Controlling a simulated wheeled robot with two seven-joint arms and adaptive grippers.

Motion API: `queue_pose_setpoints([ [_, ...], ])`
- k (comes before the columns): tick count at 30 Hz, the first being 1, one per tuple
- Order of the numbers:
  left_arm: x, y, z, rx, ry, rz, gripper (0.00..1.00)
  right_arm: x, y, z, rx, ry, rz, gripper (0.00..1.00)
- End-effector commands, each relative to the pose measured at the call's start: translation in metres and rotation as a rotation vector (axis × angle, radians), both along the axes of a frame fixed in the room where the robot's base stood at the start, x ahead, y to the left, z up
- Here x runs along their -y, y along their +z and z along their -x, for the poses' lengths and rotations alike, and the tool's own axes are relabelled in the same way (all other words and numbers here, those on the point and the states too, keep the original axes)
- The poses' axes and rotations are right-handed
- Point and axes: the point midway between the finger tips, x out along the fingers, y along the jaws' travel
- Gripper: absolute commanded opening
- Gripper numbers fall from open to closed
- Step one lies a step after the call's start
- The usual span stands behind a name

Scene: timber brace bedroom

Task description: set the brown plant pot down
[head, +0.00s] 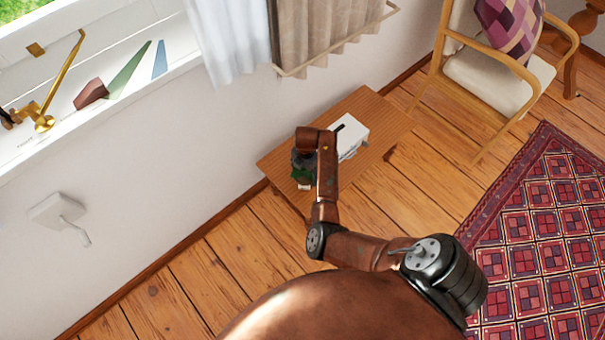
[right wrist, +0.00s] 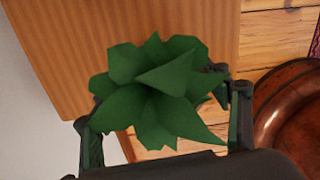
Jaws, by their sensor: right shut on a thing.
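A green leafy plant (right wrist: 155,95) fills the middle of the right wrist view, between the two fingers of my right gripper (right wrist: 165,120). The gripper is shut on the plant pot. The leaves overlap the table's edge in the right wrist view; I cannot tell whether the pot touches the tabletop. My left gripper is not in view.
The table's right end is bare. The wall and curtain (head: 325,35) are behind it. A wooden armchair (head: 500,75) and a red patterned rug (head: 545,240) are to the right.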

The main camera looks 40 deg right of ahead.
Motion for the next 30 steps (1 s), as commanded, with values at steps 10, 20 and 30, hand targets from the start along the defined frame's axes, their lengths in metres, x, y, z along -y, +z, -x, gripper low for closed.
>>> queue_pose_setpoints([
  [10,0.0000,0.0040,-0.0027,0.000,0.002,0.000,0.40,0.0031,0.0007,-0.0002,0.005,-0.004,0.002,0.18],
  [20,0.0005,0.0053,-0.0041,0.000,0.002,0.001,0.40,0.0027,-0.0042,0.0014,0.001,-0.004,0.000,0.80],
  [30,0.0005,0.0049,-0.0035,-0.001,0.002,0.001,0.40,0.0029,-0.0043,0.0016,0.001,-0.004,0.001,0.87],
])
